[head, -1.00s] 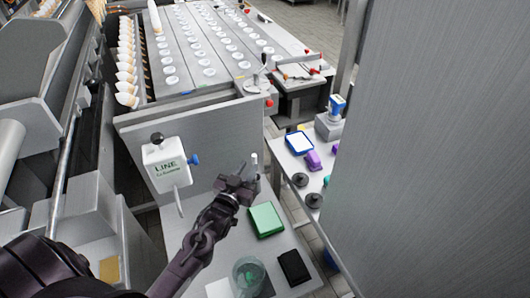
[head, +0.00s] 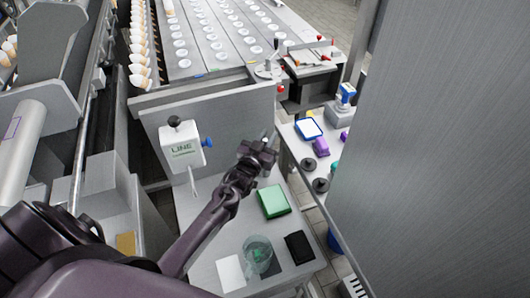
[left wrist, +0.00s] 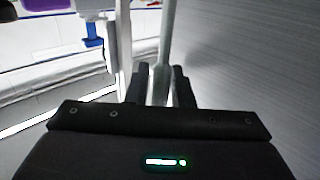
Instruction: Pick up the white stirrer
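My left gripper (head: 262,152) is above the grey worktop, to the right of the white box marked LINE. In the left wrist view, its two dark fingers (left wrist: 161,88) stand on either side of a pale, upright rod, the white stirrer (left wrist: 166,40). The fingers look shut on it. The stirrer's lower end is hidden between the fingers. In the head view only a small pale tip (head: 265,138) shows past the gripper. My right gripper is not in view.
The LINE box (head: 181,147) with a blue knob is near left. A green box (head: 273,201), a clear cup (head: 258,255) and a black block (head: 299,247) are on the worktop. A tall grey panel (head: 450,150) fills the right side.

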